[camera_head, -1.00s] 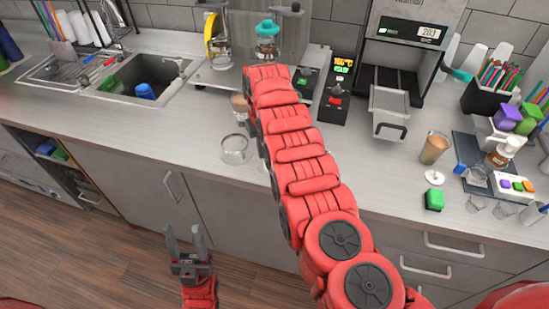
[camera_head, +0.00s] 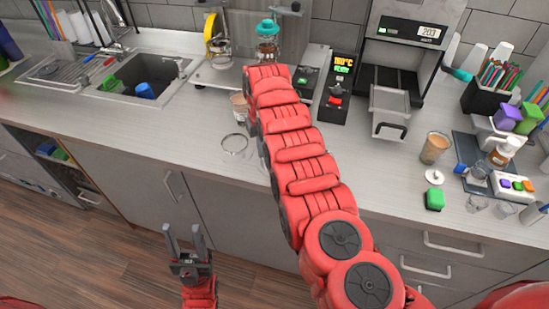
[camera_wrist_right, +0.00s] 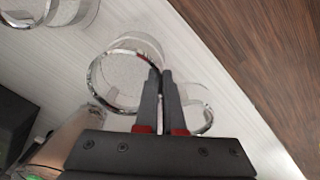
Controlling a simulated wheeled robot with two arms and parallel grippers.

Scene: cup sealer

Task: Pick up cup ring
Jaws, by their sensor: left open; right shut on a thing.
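The cup ring (camera_head: 234,145) shows in the head view as a thin clear ring over the counter, just left of my right arm. In the right wrist view, a clear ring with a shiny rim (camera_wrist_right: 97,86) lies at the fingertips of my right gripper (camera_wrist_right: 161,73). The fingers are close together, shut on its wall. A second clear, shiny-edged round shape (camera_wrist_right: 209,115) shows right of the fingers. My right gripper is hidden behind its arm in the head view. My left gripper (camera_head: 185,240) is open and empty, in front of the lower cabinets.
A brown-filled cup (camera_head: 239,106) stands behind the ring, partly covered by my right arm. The sink (camera_head: 150,80) is at left. Several clear glasses (camera_head: 476,203) and another brown cup (camera_head: 435,147) stand at right.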

